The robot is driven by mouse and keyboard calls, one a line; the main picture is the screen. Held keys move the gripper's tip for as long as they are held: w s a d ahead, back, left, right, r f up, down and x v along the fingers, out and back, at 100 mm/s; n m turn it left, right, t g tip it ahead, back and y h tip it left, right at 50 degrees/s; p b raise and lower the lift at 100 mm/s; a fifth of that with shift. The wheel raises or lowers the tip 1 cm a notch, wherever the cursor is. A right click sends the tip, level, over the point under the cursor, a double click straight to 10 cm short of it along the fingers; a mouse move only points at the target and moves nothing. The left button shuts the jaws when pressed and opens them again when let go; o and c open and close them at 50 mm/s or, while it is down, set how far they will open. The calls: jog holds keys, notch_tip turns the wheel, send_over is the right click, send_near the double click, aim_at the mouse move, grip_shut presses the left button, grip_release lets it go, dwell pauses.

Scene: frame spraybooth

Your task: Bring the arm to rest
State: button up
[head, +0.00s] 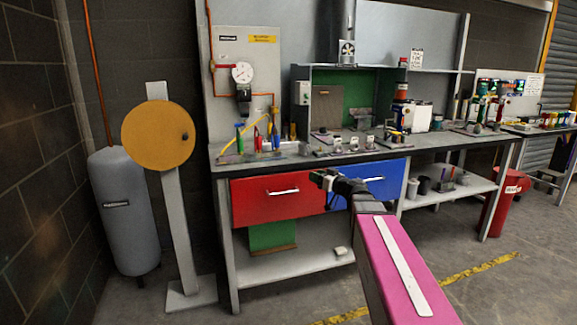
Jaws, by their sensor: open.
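My arm reaches up from the bottom right in the head view, its near link pink with a white strip. My gripper (322,177) is at its end, small and dark, in front of the red drawer (270,198) and the blue drawer (370,185). It is open, and I see nothing held in it. It appears a little below the bench top's front edge. Its fingertips are small here, and I cannot tell its exact gap from the drawer fronts.
The workbench (225,162) carries small tools, bottles and a booth with a green back (361,95). A grey tank (125,215) and an orange disc on a stand (158,135) are at left. A red bin (503,205) stands at right. Floor before the bench looks clear.

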jog(key=s+a+f+m+g+h, duration=0.15)
jog(key=s+f+g, duration=0.4)
jog(key=f, duration=0.65)
jog(key=s+d+f+m+g+h, duration=0.3)
jog(key=s+d+f+g+h, duration=0.1)
jog(key=s+f, duration=0.5)
jog(key=s+d+f+m+g+h, duration=0.3)
jog(key=s+d+f+h, duration=0.2)
jog(key=f, duration=0.6)
jog(key=s+h, duration=0.2)
jog(key=s, duration=0.1)
jog(key=shift+s+g, duration=0.35)
jog(key=shift+s, duration=0.05)
